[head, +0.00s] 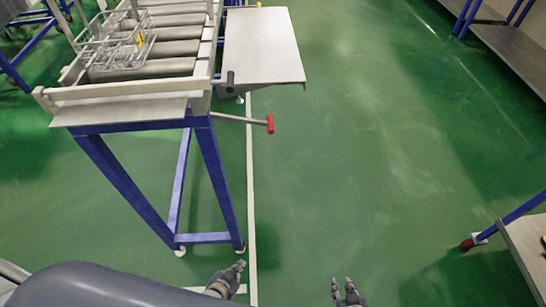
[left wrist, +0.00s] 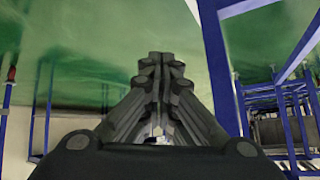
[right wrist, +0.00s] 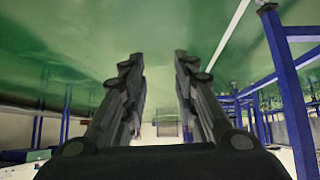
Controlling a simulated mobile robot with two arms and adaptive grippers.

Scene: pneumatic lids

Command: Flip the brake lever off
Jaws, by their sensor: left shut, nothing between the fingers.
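The brake lever (head: 246,121) is a thin metal rod with a red knob at its end. It sticks out to the right from the near right corner of the roller conveyor (head: 195,120). My left gripper (head: 240,266) is shut and empty, low in the head view near the foot of the conveyor's blue leg. It also shows shut in the left wrist view (left wrist: 161,58). My right gripper (head: 343,285) is at the bottom of the head view, to the right of the left one. In the right wrist view (right wrist: 158,58) its fingers are apart with nothing between them. Both grippers are apart from the lever.
A wire basket (head: 122,42) stands on the conveyor rollers. A flat grey side shelf (head: 262,45) juts out right of the conveyor, beyond the lever. Another table (head: 530,245) stands at the right edge, and a bench (head: 515,50) at the upper right. The green floor between is clear.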

